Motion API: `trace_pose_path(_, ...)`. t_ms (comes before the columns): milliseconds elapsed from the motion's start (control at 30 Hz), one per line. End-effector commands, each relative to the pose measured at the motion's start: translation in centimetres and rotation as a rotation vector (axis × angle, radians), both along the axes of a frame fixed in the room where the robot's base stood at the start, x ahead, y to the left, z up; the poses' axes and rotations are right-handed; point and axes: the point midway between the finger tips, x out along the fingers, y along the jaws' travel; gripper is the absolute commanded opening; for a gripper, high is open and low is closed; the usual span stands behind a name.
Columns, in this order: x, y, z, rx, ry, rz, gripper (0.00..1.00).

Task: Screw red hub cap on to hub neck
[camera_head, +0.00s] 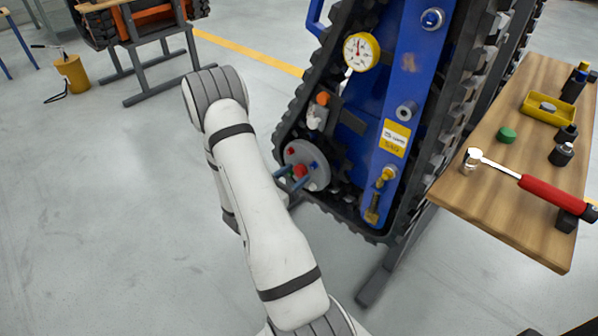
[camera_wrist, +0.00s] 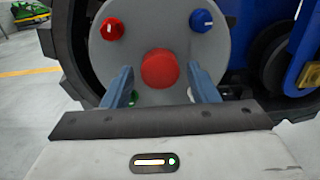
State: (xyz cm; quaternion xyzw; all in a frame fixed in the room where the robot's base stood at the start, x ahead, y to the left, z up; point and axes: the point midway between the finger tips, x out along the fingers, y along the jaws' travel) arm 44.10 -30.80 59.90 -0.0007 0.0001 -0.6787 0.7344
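The red hub cap (camera_wrist: 160,68) sits at the centre of the round grey hub disc (camera_wrist: 165,25); it also shows in the head view (camera_head: 299,171). It hides the hub neck, so I cannot tell how it is seated. My gripper (camera_wrist: 162,86) has its two blue fingers on either side of the red cap. Grey disc shows between each finger and the cap, so the gripper looks open. In the head view the fingers (camera_head: 292,179) reach to the front of the disc (camera_head: 318,178).
A small red knob (camera_wrist: 112,29) and a blue knob (camera_wrist: 201,20) stand on the disc's upper part. The black track (camera_head: 425,120) surrounds the blue carrier frame (camera_head: 400,75).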

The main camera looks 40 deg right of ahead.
Motion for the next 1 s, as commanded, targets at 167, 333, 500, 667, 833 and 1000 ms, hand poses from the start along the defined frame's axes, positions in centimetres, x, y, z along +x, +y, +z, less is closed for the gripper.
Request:
trace_pose_path(167, 0.01, 0.01, 0.02, 0.000, -0.001, 0.000, 0.39)
trace_pose_path(333, 0.01, 0.01, 0.03, 0.000, -0.001, 0.000, 0.25)
trace_pose_path(500, 0.03, 0.00, -0.40, 0.004, -0.066, 0.000, 0.20)
trace_pose_path(667, 0.04, 0.00, -0.75, 0.021, -0.299, 0.001, 0.20)
trace_pose_path(833, 0.03, 0.00, -0.77, 0.040, -0.530, 0.001, 0.20)
trace_pose_path(1000, 0.03, 0.00, -0.68, 0.055, -0.730, 0.002, 0.20)
